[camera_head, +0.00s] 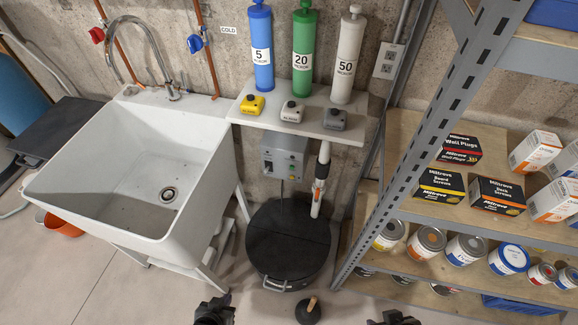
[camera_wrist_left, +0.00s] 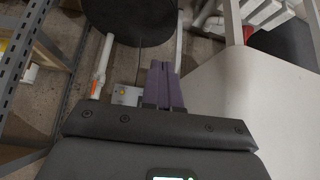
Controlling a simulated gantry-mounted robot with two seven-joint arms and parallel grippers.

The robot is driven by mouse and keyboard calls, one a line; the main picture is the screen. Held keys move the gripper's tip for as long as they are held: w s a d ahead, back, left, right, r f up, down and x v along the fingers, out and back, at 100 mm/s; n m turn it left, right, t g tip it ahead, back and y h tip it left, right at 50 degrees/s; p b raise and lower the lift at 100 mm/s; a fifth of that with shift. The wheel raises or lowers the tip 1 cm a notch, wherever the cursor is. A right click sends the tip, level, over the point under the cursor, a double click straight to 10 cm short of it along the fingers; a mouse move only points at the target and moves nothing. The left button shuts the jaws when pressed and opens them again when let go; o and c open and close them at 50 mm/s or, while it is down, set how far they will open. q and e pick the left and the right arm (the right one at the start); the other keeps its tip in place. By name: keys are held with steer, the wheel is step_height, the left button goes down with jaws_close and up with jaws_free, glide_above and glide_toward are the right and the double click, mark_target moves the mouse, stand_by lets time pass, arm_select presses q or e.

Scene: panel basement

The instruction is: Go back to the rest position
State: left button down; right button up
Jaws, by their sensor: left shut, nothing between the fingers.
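My left gripper (camera_head: 214,310) shows at the bottom edge of the head view, below the sink and left of the black round lid. In the left wrist view its two purple-grey fingers (camera_wrist_left: 164,86) are together with nothing between them. My right gripper (camera_head: 396,318) only just enters the head view at the bottom, right of the plunger. Its fingertips are too cut off to tell whether they are open. Neither gripper is seen touching anything.
A white sink (camera_head: 130,225) stands at the left. A white shelf (camera_head: 262,115) holds filter cartridges and small boxes. A metal rack (camera_head: 440,130) with boxes and cans stands at the right.

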arm_select(q)
steer(key=s+a+r+g+p, duration=0.1)
steer(key=s+a+r+g, duration=0.15)
steer(key=r, duration=0.55)
steer(key=s+a+r+g+p, duration=0.15)
steer(key=s+r, duration=0.25)
steer(key=r, duration=0.4)
step_height(320, 180, up, 36)
steer(key=d+p, duration=0.1)
steer(key=p, duration=3.4)
steer(key=shift+f+m+y+p, duration=0.25)
steer(key=shift+m+y+p, duration=0.05)
steer(key=shift+y+p, duration=0.1)
step_height(320, 180, down, 63)
steer(key=b, duration=6.3)
steer(key=shift+f, duration=0.15)
